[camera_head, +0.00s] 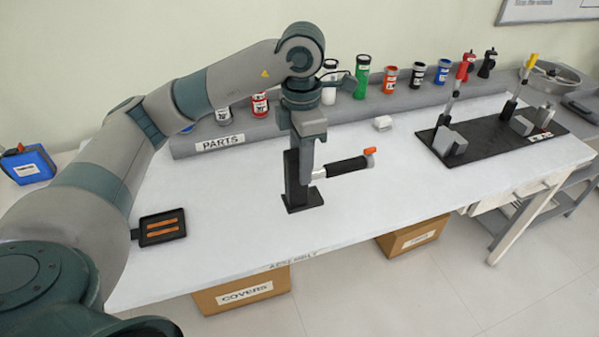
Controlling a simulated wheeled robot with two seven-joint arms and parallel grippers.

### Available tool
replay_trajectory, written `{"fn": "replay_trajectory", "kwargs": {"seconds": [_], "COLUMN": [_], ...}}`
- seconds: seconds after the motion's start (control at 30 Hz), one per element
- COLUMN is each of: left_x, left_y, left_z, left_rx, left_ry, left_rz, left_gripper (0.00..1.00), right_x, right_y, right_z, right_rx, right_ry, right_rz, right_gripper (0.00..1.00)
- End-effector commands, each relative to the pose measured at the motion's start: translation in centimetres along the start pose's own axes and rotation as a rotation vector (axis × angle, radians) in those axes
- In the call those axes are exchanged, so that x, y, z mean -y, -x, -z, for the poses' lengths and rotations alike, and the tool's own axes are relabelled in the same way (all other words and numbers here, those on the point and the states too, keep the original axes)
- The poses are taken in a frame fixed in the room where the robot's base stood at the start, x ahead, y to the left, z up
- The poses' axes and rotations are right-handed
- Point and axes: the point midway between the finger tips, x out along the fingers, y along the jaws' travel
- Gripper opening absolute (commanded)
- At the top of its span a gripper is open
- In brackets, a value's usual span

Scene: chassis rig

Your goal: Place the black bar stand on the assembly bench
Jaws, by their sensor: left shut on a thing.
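The black bar stand (292,181) has an upright post on a flat base and is over the middle of the white assembly bench (235,228). It is upright. A bar with a black grip and orange tip (346,167) sticks out to the right beside the post; its inner end is partly hidden. My left gripper (306,165) points down from above and is shut on the stand's post. I cannot tell whether the base touches the bench top or is slightly above it. My right gripper is not in view.
A small black tray (162,227) with orange strips lies at the left. A grey parts shelf (240,139) with several coloured bottles runs along the back. A black fixture plate (487,157) with grey blocks and upright tools is at the right. The front middle is clear.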

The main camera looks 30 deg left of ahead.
Motion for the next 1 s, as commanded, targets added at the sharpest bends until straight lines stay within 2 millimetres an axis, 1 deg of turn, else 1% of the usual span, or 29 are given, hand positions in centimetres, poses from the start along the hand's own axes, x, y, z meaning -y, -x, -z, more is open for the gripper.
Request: {"fn": "replay_trajectory", "kwargs": {"seconds": [0.17, 0.43, 0.47, 0.6, 0.7, 0.8, 1.0], "left_x": [-2.0, -6.8, -7.3, -9.5, -10.5, -11.0, -11.2], "left_y": [-1.1, -4.0, -4.0, -5.4, -6.0, -6.5, -6.6], "left_z": [0.2, 0.5, 0.5, 0.6, 0.6, 0.6, 0.6], "left_rx": [-0.003, -0.004, -0.003, -0.002, -0.001, 0.000, 0.001], "left_ry": [0.005, 0.006, 0.006, 0.004, 0.003, 0.001, 0.000], "left_rz": [0.002, 0.003, 0.003, 0.001, 0.001, -0.001, -0.001], "left_gripper": [0.00, 0.00, 0.00, 0.00, 0.00, 0.00, 0.00], "right_x": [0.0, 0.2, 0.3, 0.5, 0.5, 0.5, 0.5], "right_y": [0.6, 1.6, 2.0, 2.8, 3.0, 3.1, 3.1], "right_z": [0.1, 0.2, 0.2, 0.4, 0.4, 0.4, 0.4], "right_rx": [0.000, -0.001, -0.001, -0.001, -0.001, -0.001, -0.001], "right_ry": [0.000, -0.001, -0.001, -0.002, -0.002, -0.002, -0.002], "right_rz": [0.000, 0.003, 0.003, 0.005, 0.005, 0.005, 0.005], "right_gripper": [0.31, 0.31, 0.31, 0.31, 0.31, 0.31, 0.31]}}
